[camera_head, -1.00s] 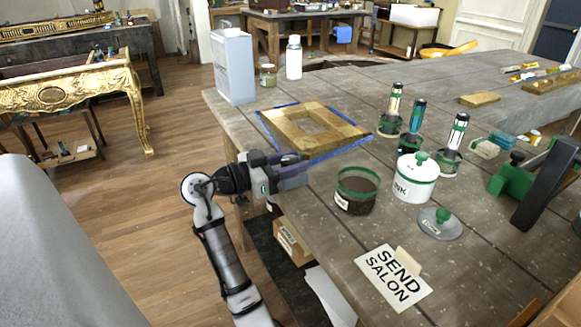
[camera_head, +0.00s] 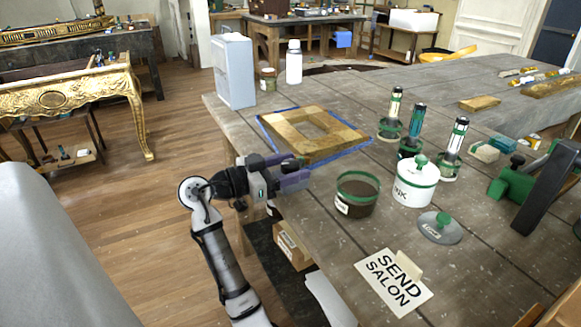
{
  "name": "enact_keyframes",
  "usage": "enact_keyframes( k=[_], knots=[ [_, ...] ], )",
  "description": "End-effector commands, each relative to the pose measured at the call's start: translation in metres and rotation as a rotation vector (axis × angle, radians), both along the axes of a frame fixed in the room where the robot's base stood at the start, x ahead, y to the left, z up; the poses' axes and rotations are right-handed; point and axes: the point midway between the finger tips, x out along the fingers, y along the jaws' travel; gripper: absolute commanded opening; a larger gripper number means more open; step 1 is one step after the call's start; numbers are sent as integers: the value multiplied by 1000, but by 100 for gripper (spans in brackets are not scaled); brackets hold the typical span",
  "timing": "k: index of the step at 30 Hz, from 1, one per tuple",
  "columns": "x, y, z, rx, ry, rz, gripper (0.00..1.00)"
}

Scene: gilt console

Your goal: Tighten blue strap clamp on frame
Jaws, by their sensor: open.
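The strap's clamp or buckle cannot be made out; the near left corner of the frame is partly hidden by my gripper. My gripper (camera_head: 305,171) is open and empty at the bench's left edge, just in front of the frame's near corner. I cannot tell whether it touches the frame or strap.
A dark open pot (camera_head: 357,194), a white lidded ink pot (camera_head: 415,181) and a loose lid (camera_head: 440,228) stand right of my gripper. A card (camera_head: 394,282) lies in front. Several handled tools stand behind. A grey tin (camera_head: 234,71) and white bottle (camera_head: 294,62) stand beyond the frame.

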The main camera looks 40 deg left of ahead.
Motion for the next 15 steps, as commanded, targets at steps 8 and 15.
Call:
enact_keyframes(
  k=[8,15],
  knots=[
    [-46,21,-2,2,-1,5,59],
    [-95,42,-2,1,-1,3,59]
  ],
)
